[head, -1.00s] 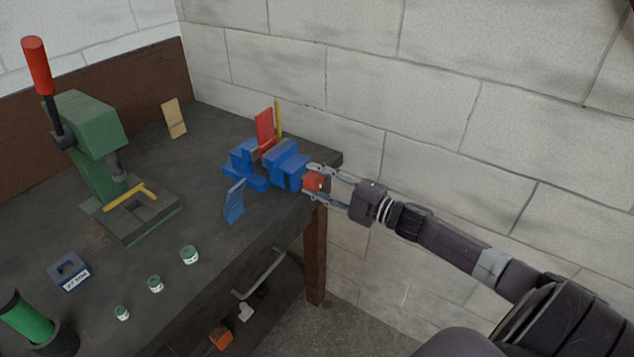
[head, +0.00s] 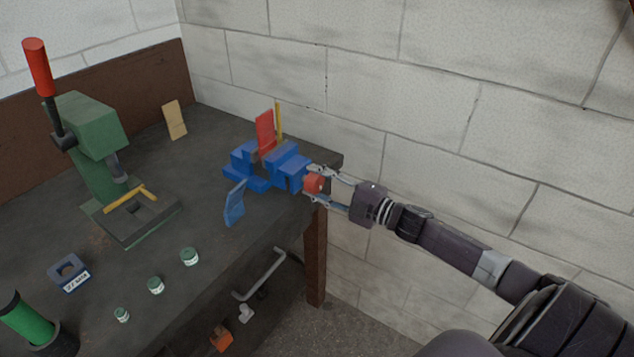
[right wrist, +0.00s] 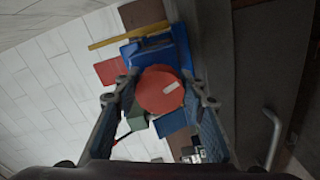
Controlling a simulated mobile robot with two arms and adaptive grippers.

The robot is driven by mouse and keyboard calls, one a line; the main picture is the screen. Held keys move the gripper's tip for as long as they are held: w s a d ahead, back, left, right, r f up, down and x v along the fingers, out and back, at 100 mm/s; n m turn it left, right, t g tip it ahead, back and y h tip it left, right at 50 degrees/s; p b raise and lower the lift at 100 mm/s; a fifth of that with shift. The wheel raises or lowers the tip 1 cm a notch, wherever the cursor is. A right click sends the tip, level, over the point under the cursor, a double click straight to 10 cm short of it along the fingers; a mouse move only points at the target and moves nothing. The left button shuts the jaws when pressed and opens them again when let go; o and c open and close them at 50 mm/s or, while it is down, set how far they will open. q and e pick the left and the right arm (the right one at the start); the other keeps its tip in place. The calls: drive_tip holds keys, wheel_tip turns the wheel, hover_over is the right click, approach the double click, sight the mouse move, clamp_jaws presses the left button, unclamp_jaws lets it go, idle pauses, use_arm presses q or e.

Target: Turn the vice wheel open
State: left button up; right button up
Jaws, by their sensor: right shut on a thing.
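The blue vice (head: 268,168) sits near the right corner of the dark bench. Its red wheel (head: 314,184) is at the vice's right end, facing my right arm. My right gripper (head: 316,185) is around the wheel, one finger on each side, and shut on it. In the right wrist view the wheel (right wrist: 160,90) is a round red disc with a pale mark, between the two fingers (right wrist: 163,95). The vice (right wrist: 157,55) shows behind it. My left gripper is not in view.
A red plate (head: 265,132) and a yellow bar (head: 279,120) stand by the vice, and a blue plate (head: 234,203) leans in front. A green press (head: 95,140) stands left. Several small jars (head: 189,256) are near the front edge. A block wall (head: 430,90) is close behind.

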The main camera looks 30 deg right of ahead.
drive_tip(key=shift+r, duration=0.25)
drive_tip(key=o, duration=0.9)
drive_tip(key=shift+w, duration=0.1)
drive_tip(key=shift+o, duration=1.3)
drive_tip(key=shift+a+f, duration=0.1)
drive_tip(key=shift+f, duration=0.05)
drive_tip(key=shift+s+f, duration=0.15)
drive_tip(key=shift+s, duration=0.2)
drive_tip(key=v, duration=1.1)
drive_tip(key=shift+d, duration=0.25)
drive_tip(key=shift+s, duration=0.1)
